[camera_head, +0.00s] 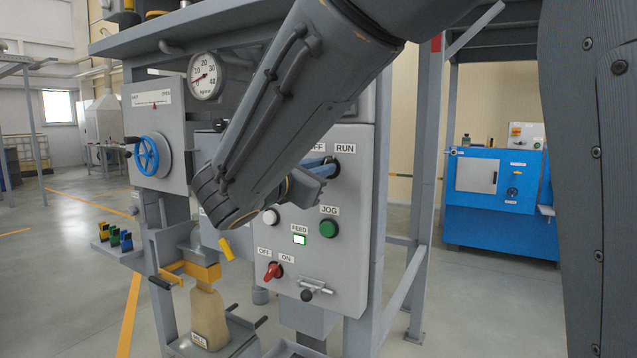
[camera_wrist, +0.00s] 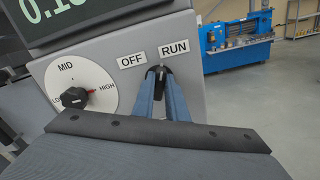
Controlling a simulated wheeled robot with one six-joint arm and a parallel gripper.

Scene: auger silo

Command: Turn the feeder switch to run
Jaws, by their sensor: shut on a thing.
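The feeder switch (camera_wrist: 157,74) is a small black knob below the OFF (camera_wrist: 132,61) and RUN (camera_wrist: 174,49) labels on a grey control panel. In the wrist view my gripper (camera_wrist: 158,80) has its two blue fingers closed on the knob from both sides. The knob's top shows between the fingertips; which label it points to is hard to tell. In the head view my gripper (camera_head: 331,168) reaches the panel just below the RUN label (camera_head: 345,148), and my arm covers much of the OFF label and the panel's upper left.
A LOW-MID-HIGH dial (camera_wrist: 75,97) with a red-marked knob sits left of the switch. Below are a green JOG button (camera_head: 328,229), a lit FEED lamp (camera_head: 300,239) and a red OFF/ON selector (camera_head: 273,271). A filled bag (camera_head: 207,318) hangs left. Blue machine (camera_head: 497,190) stands behind.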

